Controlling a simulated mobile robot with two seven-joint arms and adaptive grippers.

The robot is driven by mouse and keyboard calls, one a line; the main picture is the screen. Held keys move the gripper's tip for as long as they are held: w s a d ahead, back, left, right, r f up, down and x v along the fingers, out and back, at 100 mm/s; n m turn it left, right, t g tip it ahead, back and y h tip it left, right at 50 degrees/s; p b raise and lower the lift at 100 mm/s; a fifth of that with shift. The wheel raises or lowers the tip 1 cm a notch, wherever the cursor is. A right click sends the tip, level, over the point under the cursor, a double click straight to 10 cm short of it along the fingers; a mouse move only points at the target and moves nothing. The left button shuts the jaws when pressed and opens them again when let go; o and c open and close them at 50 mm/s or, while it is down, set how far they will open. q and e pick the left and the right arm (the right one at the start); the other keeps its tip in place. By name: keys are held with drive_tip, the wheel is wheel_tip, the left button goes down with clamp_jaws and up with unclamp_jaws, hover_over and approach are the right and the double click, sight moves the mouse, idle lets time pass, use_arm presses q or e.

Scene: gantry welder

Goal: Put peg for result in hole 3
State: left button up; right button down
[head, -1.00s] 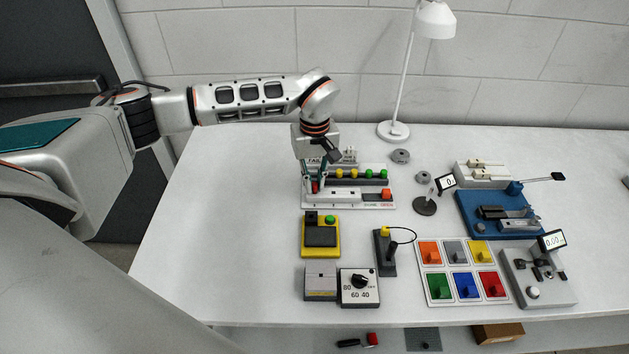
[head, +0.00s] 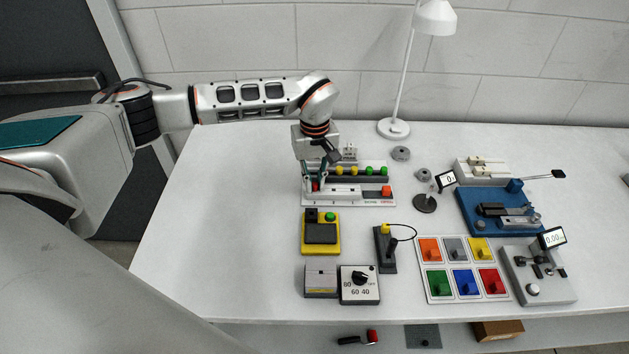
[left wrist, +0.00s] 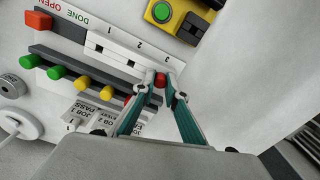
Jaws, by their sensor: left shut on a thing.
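The peg board (head: 347,200) stands on the table, with a rear row of pegs and a white slotted strip (head: 345,191) in front. Two yellow pegs (head: 340,171) and two green pegs (head: 384,171) stand in the row. My left gripper (head: 316,187) is at the board's left end. In the left wrist view its teal fingers are shut on a red peg (left wrist: 160,79), near the strip's end by the printed 3. Another red piece (left wrist: 127,101) shows beside the left finger, partly hidden. The hole under the held peg is hidden. My right gripper is out of view.
A red button (head: 386,190) is at the board's right end. Small job cards (left wrist: 100,113) stand behind the pegs. A yellow device (head: 321,233) sits in front of the board. The table left of the board is clear.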

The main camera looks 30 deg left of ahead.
use_arm(q)
drive_tip(key=shift+f, duration=0.1)
drive_tip(key=o, duration=0.8)
wheel_tip(320, 180, up, 12)
drive_tip(key=shift+r, duration=0.1)
idle(0.3)
idle(0.4)
